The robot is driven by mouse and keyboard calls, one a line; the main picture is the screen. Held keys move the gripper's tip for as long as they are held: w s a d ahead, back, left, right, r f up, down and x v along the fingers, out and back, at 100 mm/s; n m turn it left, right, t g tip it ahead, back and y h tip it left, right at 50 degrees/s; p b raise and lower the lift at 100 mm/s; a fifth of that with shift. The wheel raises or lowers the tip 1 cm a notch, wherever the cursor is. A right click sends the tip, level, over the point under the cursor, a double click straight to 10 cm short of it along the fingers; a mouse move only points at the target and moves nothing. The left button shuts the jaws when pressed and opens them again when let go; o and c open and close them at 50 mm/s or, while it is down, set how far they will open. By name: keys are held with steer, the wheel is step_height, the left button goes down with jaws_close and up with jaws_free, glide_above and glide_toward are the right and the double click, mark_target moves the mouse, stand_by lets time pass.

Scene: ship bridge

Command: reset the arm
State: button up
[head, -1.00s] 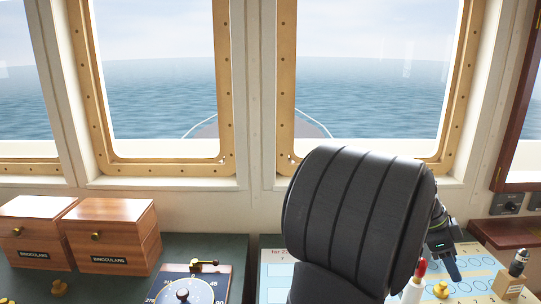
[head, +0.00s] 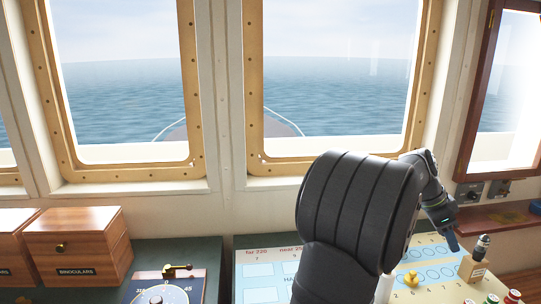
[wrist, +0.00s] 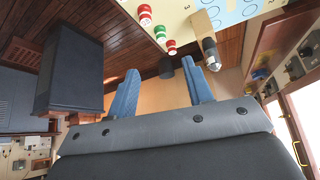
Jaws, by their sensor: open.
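My arm is in the head view, with its large black segments in front of the chart panel (head: 262,272). My gripper (head: 453,243) hangs at the end of it, pointing down above the right part of that panel. In the wrist view, the two blue fingers of my gripper (wrist: 162,75) are spread apart with nothing between them. Part of the panel behind the arm is hidden in the head view.
A wooden block with a metal-tipped top (head: 478,262) stands right of my gripper. A yellow knob (head: 411,279) is nearby. A binoculars box (head: 78,246) and a dial (head: 160,290) are at left. Windows are behind.

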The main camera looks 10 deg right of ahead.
steer(key=w+d+f+n+t, duration=0.1)
steer(key=w+d+f, duration=0.3)
steer(key=w+d, duration=0.2)
steer(key=w+d+f+n, duration=0.2)
steer(key=w+d+f, duration=0.3)
steer(key=w+d, duration=0.2)
steer(key=shift+w+d+f+t, duration=0.15)
steer(key=shift+w+f+t, duration=0.1)
steer(key=shift+t, duration=0.15)
steer(key=s+a+r+m+g, duration=0.1)
steer(key=s+a+r+m, duration=0.1)
steer(key=s+a+r, duration=0.6)
steer(key=shift+s+a, duration=1.1)
steer(key=shift+d, duration=0.1)
